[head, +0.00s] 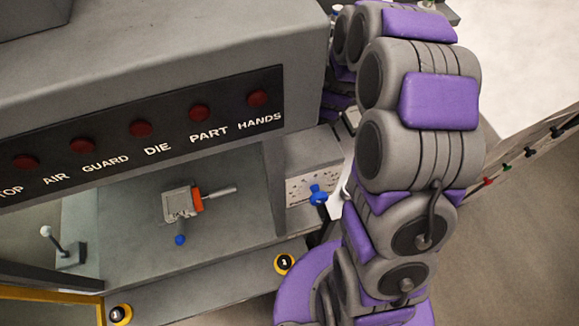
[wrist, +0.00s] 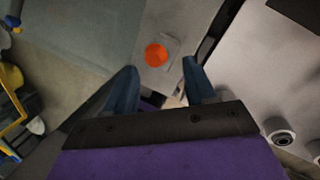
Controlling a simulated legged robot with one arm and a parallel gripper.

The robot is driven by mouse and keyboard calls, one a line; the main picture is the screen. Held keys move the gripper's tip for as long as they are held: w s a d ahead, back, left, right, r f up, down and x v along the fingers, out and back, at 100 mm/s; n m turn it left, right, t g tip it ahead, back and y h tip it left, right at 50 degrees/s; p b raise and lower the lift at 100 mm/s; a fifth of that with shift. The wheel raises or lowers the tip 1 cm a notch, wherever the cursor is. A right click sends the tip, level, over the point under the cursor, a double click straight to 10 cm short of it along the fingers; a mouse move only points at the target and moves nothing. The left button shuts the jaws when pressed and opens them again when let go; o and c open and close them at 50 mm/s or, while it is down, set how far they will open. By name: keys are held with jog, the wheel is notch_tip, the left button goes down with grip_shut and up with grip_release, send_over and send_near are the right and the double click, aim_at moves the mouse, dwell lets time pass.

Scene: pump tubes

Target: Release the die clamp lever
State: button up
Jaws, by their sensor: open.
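No lever is labelled as the die clamp lever, so I cannot tell for sure which one it is. In the head view, a grey block fixture (head: 178,203) with an orange part (head: 197,200), a grey rod and a blue-knobbed handle (head: 180,240) sits on the machine bed. A second blue-knobbed lever (head: 318,190) stands to its right by a perforated grey box. A white-knobbed lever (head: 48,233) stands at far left. My gripper (wrist: 160,82) shows in the wrist view, open and empty, with a round orange knob (wrist: 156,54) just beyond its fingers. My gripper is not clear in the head view.
A panel (head: 140,145) with several dark red lamps, labels including DIE and GUARD, overhangs the bed. Black buttons with yellow collars (head: 285,263) line the front edge. A yellow rail (head: 50,296) runs at lower left. My arm covers much of the right side.

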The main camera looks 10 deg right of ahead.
jog(key=v, duration=0.8)
jog(key=shift+d+r+p, duration=0.2)
jog(key=shift+r+p, duration=0.1)
jog(key=shift+r, duration=0.1)
